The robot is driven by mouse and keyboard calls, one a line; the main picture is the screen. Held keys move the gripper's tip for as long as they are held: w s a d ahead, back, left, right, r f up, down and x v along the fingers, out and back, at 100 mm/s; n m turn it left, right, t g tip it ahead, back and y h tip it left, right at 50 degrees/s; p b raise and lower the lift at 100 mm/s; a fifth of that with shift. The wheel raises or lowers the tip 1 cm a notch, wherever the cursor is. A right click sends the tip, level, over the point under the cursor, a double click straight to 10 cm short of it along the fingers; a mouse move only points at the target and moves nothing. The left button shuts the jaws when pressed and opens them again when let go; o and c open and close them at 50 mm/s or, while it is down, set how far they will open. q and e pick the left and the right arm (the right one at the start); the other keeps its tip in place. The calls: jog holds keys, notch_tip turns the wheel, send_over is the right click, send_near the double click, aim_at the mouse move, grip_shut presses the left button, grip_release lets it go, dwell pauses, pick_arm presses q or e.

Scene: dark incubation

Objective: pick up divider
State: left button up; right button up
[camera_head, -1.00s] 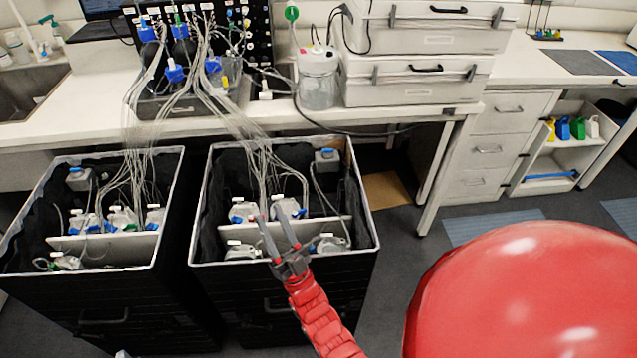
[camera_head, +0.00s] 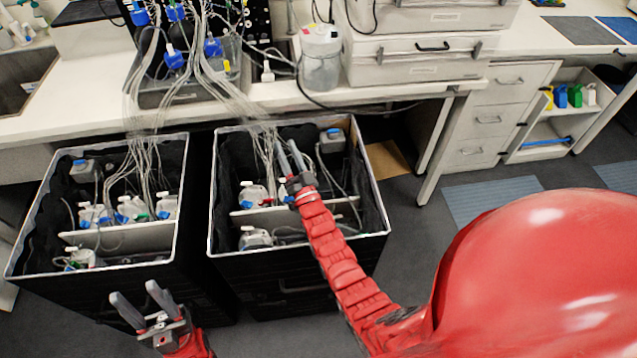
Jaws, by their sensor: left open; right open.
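A white upright divider (camera_head: 340,208) crosses the right-hand black bin, partly hidden behind my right gripper and arm. A similar white divider (camera_head: 118,238) crosses the left-hand bin. My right gripper (camera_head: 288,152) is over the right-hand bin, its open fingers pointing toward the bin's far side, past the divider in the picture. I cannot tell whether it touches anything; nothing shows between its fingers. My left gripper (camera_head: 143,302) is open and empty in front of the left-hand bin, its fingers pointing up in the picture.
Both bins, with pale rims (camera_head: 300,252), hold white bottles (camera_head: 134,208) with several thin tubes running up to the bench. The bench (camera_head: 60,125) stands behind. A cardboard piece (camera_head: 386,160) lies on the floor to the right.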

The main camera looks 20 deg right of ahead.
jog(key=w+d+f+m+g+h+p, duration=0.1)
jog(key=w+d+f+m+g, duration=0.35)
jog(key=f+g, duration=0.2)
jog(key=w+d+f+m+g+h+p, duration=0.1)
jog(key=w+d+f+m+g+p, duration=0.15)
jog(key=w+f+g, duration=0.45)
jog(key=s+m+g, duration=0.3)
jog(key=s, duration=0.2)
jog(key=s+f+m+g+y, duration=0.1)
jog(key=s+m+g, duration=0.1)
jog(key=s, duration=0.3)
jog(key=s+m+g+y+p, duration=0.1)
jog(key=s+m+g, duration=0.2)
jog(key=s+m, duration=0.1)
jog(key=shift+s+f+g, duration=0.2)
jog(key=shift+s+g, duration=0.15)
jog(key=shift+s, duration=0.3)
jog(key=shift+s+f, duration=0.15)
jog(key=shift+s, duration=0.05)
notch_tip(320, 180, down, 10)
jog(key=b, duration=1)
jog(key=shift+w, duration=0.1)
jog(key=shift+r, duration=0.2)
grip_shut()
